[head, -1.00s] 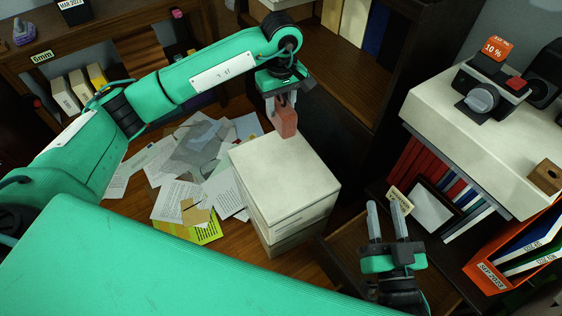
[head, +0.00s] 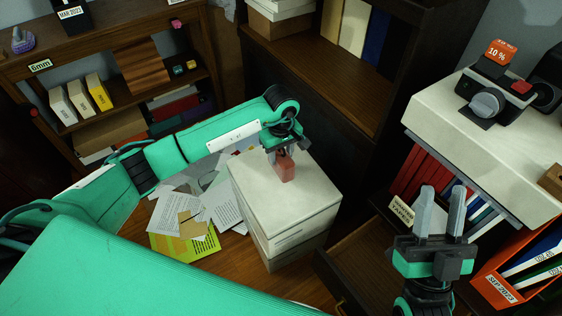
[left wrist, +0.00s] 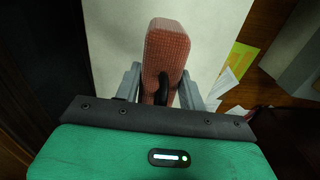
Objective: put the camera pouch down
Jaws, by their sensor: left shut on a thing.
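The camera pouch (head: 286,168) is a small reddish block-like case. My left gripper (head: 281,157) is shut on it and holds it over the top of the white box (head: 312,190), close to that surface. I cannot tell whether its lower end touches the box. In the left wrist view the pouch (left wrist: 168,45) sits textured and pinkish between the two fingers, with a dark strap or loop near them. Pale box top shows behind it. My right gripper (head: 442,195) is open and empty at the lower right, in front of the shelf.
Scattered papers (head: 205,208) lie on the wooden floor left of the box. A dark bookcase (head: 345,100) stands behind it. An instant camera (head: 490,95) sits on a white top at right, above red binders (head: 420,170). The box top around the pouch is clear.

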